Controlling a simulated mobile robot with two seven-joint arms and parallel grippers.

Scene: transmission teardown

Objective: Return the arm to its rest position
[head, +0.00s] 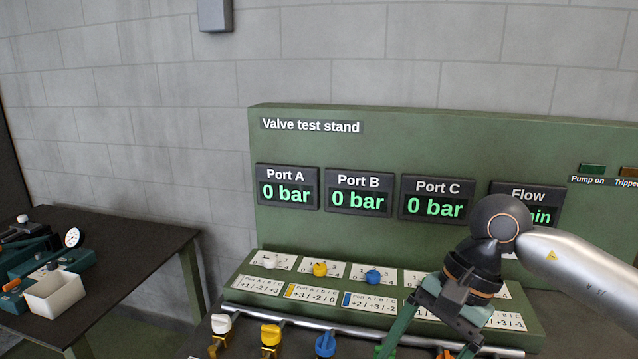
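My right arm (590,264) comes in from the right edge, in front of the valve test stand (400,135). Its gripper (428,348) points down over the right part of the stand's lower console. Its two green fingers are spread wide apart, with their tips at or past the bottom edge of the picture. An orange part (445,353) shows low between the fingers; I see no object gripped. My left arm and gripper are not in view.
A row of valves with white (221,324), yellow (271,335) and blue (325,344) handles stands along the front pipe. Small knobs (320,268) sit on the console. A dark table (130,262) at left holds a white bin (56,297) and a gauge (72,238).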

